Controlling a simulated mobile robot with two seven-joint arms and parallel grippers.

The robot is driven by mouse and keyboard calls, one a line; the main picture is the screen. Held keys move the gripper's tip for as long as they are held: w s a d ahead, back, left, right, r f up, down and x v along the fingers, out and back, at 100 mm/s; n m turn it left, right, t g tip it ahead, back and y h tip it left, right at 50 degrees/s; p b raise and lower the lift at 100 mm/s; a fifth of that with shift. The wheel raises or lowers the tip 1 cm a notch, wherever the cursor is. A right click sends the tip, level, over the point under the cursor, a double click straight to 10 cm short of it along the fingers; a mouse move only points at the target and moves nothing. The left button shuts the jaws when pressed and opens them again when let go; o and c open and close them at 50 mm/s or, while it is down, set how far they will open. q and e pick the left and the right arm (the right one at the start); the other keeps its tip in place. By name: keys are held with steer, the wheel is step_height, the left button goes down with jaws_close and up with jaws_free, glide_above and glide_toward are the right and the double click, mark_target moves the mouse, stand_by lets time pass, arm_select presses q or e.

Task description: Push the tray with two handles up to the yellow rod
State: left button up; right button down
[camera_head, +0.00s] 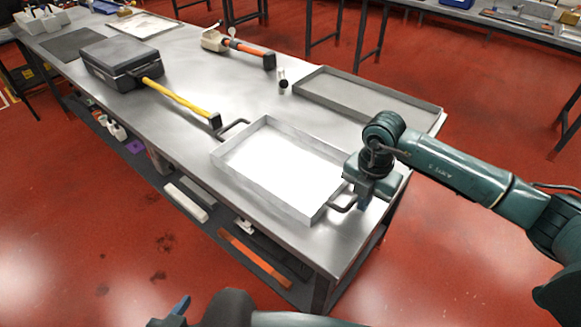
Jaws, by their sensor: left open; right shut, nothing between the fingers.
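The metal tray with two handles (266,193) lies near the table's near end, with a bright interior. One dark handle (234,126) is at its far-left side, close to the black end of the yellow rod (182,101); I cannot tell whether they touch. The other handle (344,206) is at its right side. My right gripper (364,202) is shut and empty, pointing down beside that right handle; contact is unclear. My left gripper (178,308) is open at the bottom edge, off the table and only partly in view.
A grey shallow tray (372,97) lies behind the handled tray. A black case (121,62) stands near the rod's far end. An orange-handled tool (247,52) and small cylinders (282,82) lie farther back. Bare table (226,86) lies between them.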

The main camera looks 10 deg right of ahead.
mark_target(345, 202)
steer(key=shift+w+a, duration=0.15)
steer(key=shift+a, duration=0.05)
steer(key=shift+w+a+b, duration=0.45)
steer(key=shift+w+a, duration=0.3)
steer(key=shift+w, duration=0.05)
steer(key=shift+w+a+f, duration=0.1)
steer(key=shift+w+a, duration=0.25)
stand_by(0.3)
steer(key=shift+w+a, duration=0.15)
steer(key=shift+w, duration=0.05)
steer(key=shift+s+d, duration=0.7)
steer(key=shift+d, duration=0.05)
